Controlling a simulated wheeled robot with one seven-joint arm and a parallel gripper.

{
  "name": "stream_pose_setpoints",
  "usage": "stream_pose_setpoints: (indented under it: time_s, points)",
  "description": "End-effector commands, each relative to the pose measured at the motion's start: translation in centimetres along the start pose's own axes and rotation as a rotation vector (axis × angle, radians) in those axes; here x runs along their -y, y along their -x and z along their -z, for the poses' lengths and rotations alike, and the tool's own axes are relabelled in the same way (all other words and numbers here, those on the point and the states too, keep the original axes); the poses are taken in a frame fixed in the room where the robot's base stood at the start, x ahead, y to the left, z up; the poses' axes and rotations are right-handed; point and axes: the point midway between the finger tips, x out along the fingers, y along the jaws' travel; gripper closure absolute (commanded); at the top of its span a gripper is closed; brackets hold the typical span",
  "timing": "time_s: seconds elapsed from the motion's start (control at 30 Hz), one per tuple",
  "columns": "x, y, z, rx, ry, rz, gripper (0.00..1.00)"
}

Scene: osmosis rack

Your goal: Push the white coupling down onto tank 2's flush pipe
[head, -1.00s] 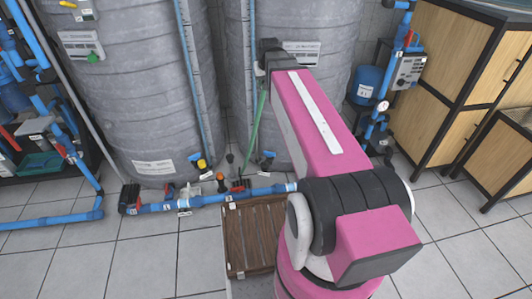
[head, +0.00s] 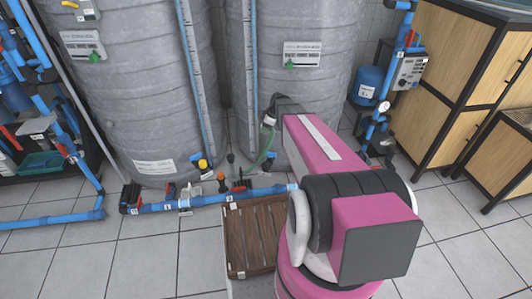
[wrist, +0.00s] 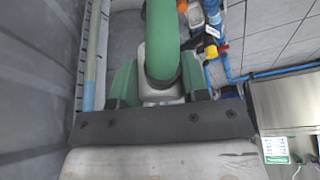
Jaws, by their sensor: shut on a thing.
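My gripper (head: 268,124) is low in front of the right grey tank (head: 300,75). It also shows in the wrist view (wrist: 160,88), where its green fingers close from both sides on the white coupling (wrist: 158,96). A green hose (wrist: 161,40) leads from the coupling and hides much of it. In the head view the hose (head: 266,153) bends down from the gripper toward the floor pipework. I cannot tell which pipe is tank 2's flush pipe, or whether the coupling touches a pipe.
A blue floor pipe (head: 240,194) with several valves runs before the tanks. A slatted brown wooden crate (head: 229,250) stands in front of it. A blue vessel (head: 367,86) and wooden cabinet (head: 455,80) are at the right.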

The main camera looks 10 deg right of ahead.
Motion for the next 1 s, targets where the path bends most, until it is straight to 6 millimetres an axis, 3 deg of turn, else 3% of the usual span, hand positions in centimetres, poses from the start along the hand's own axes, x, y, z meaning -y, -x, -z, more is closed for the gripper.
stream_pose_setpoints:
  time_s: [0.03,0.2,0.4,0.57,1.0]
  points:
    - [-0.4,-2.5,-0.9,0.000,0.068,0.035,0.79]
    - [0.2,-8.5,-3.7,0.000,0.299,0.131,0.79]
    - [1.1,-12.8,-5.9,0.002,0.471,0.197,0.79]
    - [1.5,-13.9,-6.5,0.001,0.520,0.215,0.79]
    - [1.5,-14.0,-6.5,0.002,0.522,0.215,0.79]
